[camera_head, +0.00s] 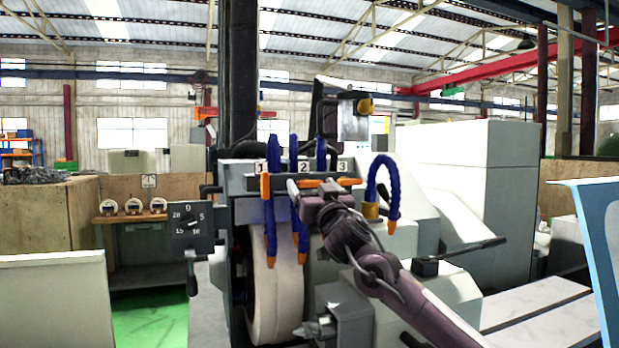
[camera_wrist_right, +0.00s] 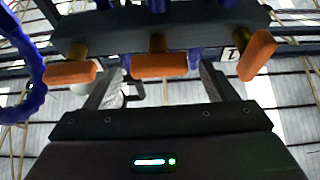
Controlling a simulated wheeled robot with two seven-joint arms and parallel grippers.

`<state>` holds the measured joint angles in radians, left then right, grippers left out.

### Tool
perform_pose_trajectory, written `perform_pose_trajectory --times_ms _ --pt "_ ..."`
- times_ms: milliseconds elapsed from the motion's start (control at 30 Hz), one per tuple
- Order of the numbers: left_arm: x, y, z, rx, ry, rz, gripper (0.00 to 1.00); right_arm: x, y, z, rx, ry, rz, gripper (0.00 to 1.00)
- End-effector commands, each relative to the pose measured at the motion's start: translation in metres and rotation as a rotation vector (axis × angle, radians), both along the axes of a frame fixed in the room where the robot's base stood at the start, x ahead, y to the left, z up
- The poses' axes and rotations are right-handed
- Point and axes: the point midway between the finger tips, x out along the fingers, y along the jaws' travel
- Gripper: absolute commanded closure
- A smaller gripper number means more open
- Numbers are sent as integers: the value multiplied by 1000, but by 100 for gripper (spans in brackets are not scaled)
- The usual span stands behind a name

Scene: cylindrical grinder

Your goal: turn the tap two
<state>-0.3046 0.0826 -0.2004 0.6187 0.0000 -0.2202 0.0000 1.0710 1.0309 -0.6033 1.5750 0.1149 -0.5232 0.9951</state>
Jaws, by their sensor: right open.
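Tap two has an orange handle (camera_head: 308,184) lying level below the label 2 on the machine's hose manifold. In the right wrist view its handle (camera_wrist_right: 158,66) is the middle one of three, also level. My right gripper (camera_head: 306,190) is in front of this handle, partly covering it. In the right wrist view the gripper (camera_wrist_right: 158,84) is open, with one finger toward each end of the handle and visible gaps. I cannot tell whether the fingertips reach past it. My left gripper is not in view.
Tap one's orange handle (camera_head: 265,187) is upright and tap three's (camera_head: 348,181) is level, both close beside my gripper. Blue hoses with orange nozzles (camera_head: 270,235) hang near the grinding wheel (camera_head: 275,290). A dial box (camera_head: 190,228) is at left.

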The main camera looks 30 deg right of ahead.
Motion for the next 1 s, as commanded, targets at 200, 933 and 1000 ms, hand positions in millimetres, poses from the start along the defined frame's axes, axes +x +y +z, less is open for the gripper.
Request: perform_pose_trajectory --times_ms 200,933,1000 --pt "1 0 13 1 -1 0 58 21 -5 10 2 1 1 22" --pt "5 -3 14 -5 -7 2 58 24 -6 10 0 0 0 66" --pt "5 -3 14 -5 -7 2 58 24 -6 10 -2 1 0 66"
